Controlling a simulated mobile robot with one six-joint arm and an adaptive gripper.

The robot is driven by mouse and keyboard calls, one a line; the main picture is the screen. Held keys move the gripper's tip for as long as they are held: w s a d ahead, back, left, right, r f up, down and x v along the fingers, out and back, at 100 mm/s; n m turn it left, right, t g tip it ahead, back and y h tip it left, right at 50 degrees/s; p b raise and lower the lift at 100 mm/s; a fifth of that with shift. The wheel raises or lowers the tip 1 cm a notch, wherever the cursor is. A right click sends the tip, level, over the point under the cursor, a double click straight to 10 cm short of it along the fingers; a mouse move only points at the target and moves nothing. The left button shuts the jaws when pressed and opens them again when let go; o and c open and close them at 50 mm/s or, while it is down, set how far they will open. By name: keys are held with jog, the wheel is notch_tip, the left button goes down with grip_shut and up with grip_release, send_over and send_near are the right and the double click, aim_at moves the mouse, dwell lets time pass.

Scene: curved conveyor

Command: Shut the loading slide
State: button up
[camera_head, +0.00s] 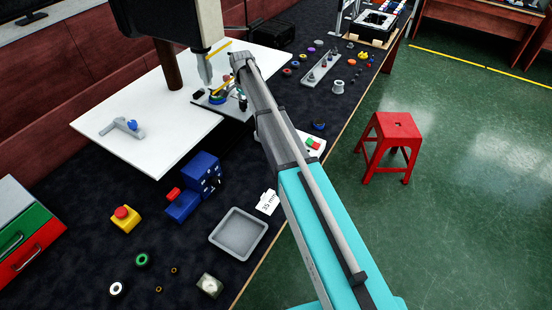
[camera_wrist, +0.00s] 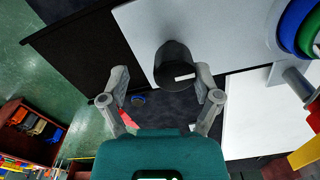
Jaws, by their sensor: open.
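I cannot tell for certain which part is the loading slide. A small assembly with blue, yellow and grey parts (camera_head: 220,97) stands on the white board (camera_head: 145,148), near the far end of my arm. In the wrist view, blue and green rings (camera_wrist: 297,27) show at the upper right, with yellow and red parts below them. My gripper (camera_wrist: 162,76) is open, with its two grey fingers apart and nothing held between them. A dark cylinder (camera_wrist: 172,66) with a white label appears beyond the fingers. My gripper is not clearly visible in the head view.
A blue block with a red part (camera_head: 194,188), a yellow box with a red button (camera_head: 124,219) and a grey tray (camera_head: 238,234) stand on the dark table. A brown post (camera_head: 168,64) rises from the board. A red stool (camera_head: 390,146) stands on the green floor.

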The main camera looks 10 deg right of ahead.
jog(key=s+d, duration=0.5)
jog(key=d, duration=0.1)
jog(key=shift+s, duration=0.25)
jog(key=shift+w+a+r+p, duration=0.15)
jog(key=shift+w+r+p, duration=0.05)
jog(key=shift+r+p, duration=0.45)
notch_tip(320, 180, up, 13)
jog(key=p, duration=1.3)
jog(key=s+d+f+n+b, duration=0.3)
jog(key=s+f+n+b, duration=0.4)
jog(key=s+f+b, duration=1.5)
notch_tip(320, 180, down, 4)
jog(key=b, duration=0.3)
jog(key=shift+s+n+b, duration=0.15)
jog(key=shift+n+b, duration=0.25)
jog(key=shift+r, duration=0.1)
